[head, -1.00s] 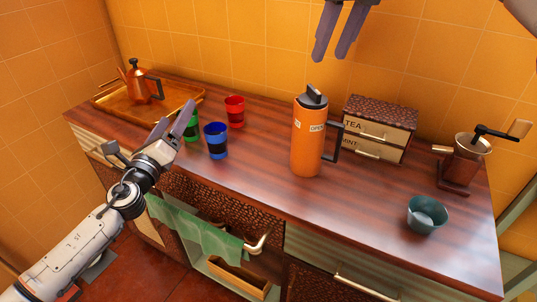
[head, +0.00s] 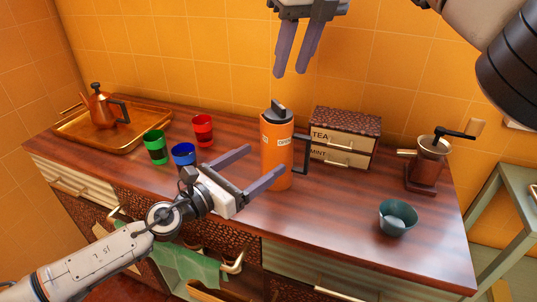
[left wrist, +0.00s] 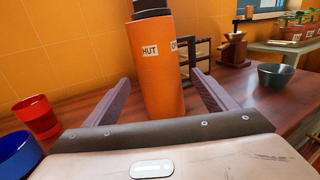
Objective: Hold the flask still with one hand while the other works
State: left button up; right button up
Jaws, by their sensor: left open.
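The orange flask (head: 276,142) stands upright on the wooden counter, with a dark lid and a dark handle on its right. My left gripper (head: 266,160) is open and level, its fingers pointing at the flask's lower body. In the left wrist view, the flask (left wrist: 158,70) shows centred between the two spread fingers (left wrist: 160,82); I see no finger closed on it. How deep it sits between the tips is hard to tell. My right gripper (head: 291,74) hangs above and behind the flask, fingers down, apart and empty.
Green (head: 155,147), blue (head: 184,155) and red (head: 203,131) cups stand left of the flask. A drawer box (head: 345,137) is behind right. A teal bowl (head: 397,218) and a coffee grinder (head: 427,165) stand right. A tray (head: 150,131) with a copper kettle (head: 100,108) is far left.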

aim_at(267, 156)
pick_arm(q)
jog(key=shift+x, duration=2.8)
